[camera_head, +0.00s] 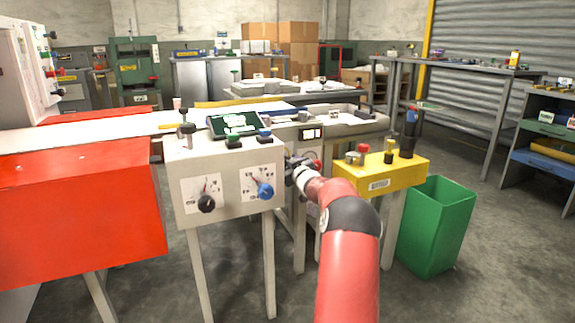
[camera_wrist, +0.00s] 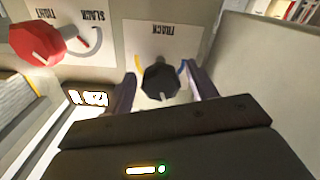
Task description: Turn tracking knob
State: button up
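The tracking knob (camera_wrist: 160,81) is black with a pale pointer line, on a white plate marked TRACK (camera_wrist: 165,38) in the wrist view. My gripper (camera_wrist: 161,72) is open, with one finger on each side of the knob and a gap visible on both sides. I cannot tell how deep the fingers reach along it. In the head view my gripper (camera_head: 297,170) is at the right side of the cream control box, and the tracking knob cannot be made out there.
A red knob (camera_wrist: 37,43) marked TIGHT and SLACK sits left of the tracking knob. A grey wall (camera_wrist: 262,70) stands close on the right. In the head view, the cream box (camera_head: 225,160) carries a black knob (camera_head: 206,204) and a blue knob (camera_head: 264,190); a yellow box (camera_head: 385,173) stands right.

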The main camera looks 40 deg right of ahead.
jog(key=shift+s, duration=0.1)
jog(key=v, duration=0.7)
jog(key=shift+s+b, duration=0.3)
jog(key=shift+b, duration=0.05)
jog(key=shift+a, duration=0.1)
dwell(0.3)
